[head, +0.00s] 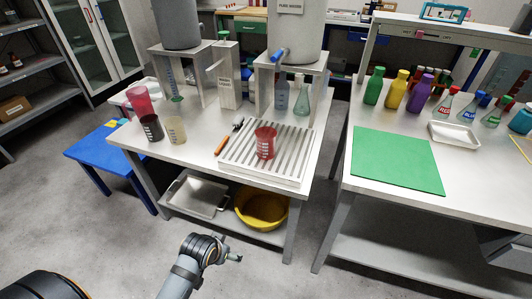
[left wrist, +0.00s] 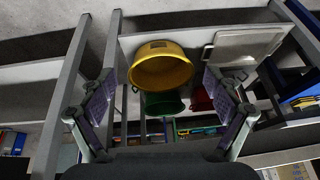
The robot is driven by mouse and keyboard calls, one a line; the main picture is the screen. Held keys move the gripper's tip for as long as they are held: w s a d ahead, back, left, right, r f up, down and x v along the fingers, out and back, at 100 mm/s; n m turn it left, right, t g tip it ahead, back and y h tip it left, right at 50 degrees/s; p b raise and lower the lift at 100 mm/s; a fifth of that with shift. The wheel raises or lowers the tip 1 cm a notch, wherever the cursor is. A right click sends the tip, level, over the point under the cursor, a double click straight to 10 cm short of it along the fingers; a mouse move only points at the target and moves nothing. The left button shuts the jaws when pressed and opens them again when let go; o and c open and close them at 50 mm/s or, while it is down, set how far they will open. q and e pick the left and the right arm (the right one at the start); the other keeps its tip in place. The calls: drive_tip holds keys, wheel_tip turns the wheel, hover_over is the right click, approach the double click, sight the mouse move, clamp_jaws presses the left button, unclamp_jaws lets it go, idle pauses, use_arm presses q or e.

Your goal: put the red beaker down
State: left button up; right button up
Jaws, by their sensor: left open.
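A red beaker (head: 265,143) with pale markings stands upright on the white ribbed rack (head: 240,161) at the right of the left-hand table. A larger pinkish-red vessel (head: 139,99) stands at that table's left end. My left gripper (head: 232,257) is low in front of the table, well below and apart from the red beaker. In the left wrist view its two fingers (left wrist: 163,110) are spread with nothing between them. The red beaker on the rack is not seen there. My right gripper is not in view.
A dark beaker (head: 152,128) and a clear one (head: 176,131) stand left of the rack. An orange-handled tool (head: 222,145) lies beside it. The lower shelf holds a yellow bowl (head: 262,210) and a metal tray (head: 196,197). A green mat (head: 397,160) lies bare on the right-hand table.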

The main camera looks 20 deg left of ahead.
use_arm(q)
drive_tip(key=w+d+r+t+b, duration=0.1)
drive_tip(key=w+d+r+t, duration=0.15)
drive_tip(key=w+r, duration=0.3)
drive_tip(key=t+h, duration=0.1)
drive_tip(key=t, duration=1)
approach(266, 144)
wheel_tip(266, 144, up, 3)
drive_tip(key=w, duration=0.3)
drive_tip(key=shift+n, duration=0.3)
drive_tip(key=shift+w+a+f+b, duration=0.15)
drive_tip(key=shift+w+b, duration=0.1)
drive_tip(key=shift+w, duration=1.15)
drive_tip(key=shift+w+a+f+b, duration=0.15)
drive_tip(key=shift+w+b, duration=0.1)
drive_tip(key=shift+w, duration=1.15)
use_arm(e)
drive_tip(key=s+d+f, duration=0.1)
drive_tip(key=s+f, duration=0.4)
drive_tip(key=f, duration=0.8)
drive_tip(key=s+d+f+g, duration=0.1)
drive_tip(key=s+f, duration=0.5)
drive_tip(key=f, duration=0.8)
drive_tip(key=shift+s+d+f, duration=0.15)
